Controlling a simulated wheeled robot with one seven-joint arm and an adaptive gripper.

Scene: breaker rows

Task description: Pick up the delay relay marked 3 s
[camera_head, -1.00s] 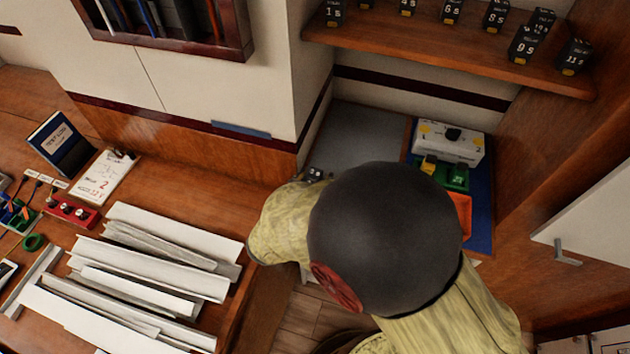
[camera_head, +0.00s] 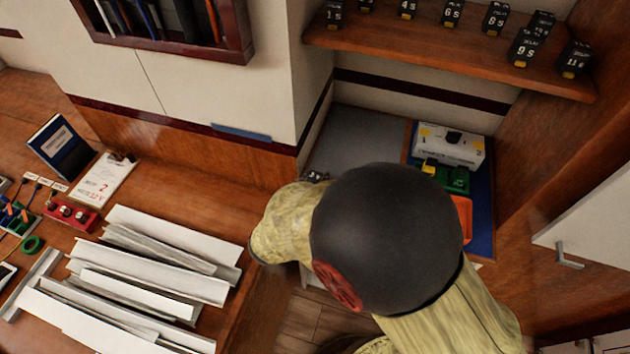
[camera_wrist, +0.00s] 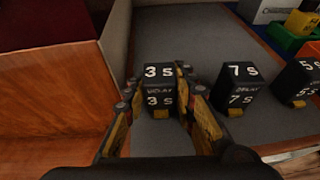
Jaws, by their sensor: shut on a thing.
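The delay relay marked 3 s (camera_wrist: 159,86) is a black block with white print and a yellow tab at its foot. In the wrist view it stands upright between the two fingers of my gripper (camera_wrist: 160,93), which is shut on it. The relay's bottom looks at or near the grey surface; I cannot tell whether it is lifted. In the head view my arm's dark round joint and yellowish links hide the gripper and this relay.
A 7 s relay (camera_wrist: 237,87) stands close on the right, with a 5 s relay (camera_wrist: 297,82) beyond it. A wooden wall (camera_wrist: 50,100) is on the left. A white box (camera_head: 449,146) and green parts are on a blue mat (camera_head: 481,220). More relays stand on the shelf (camera_head: 450,60).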

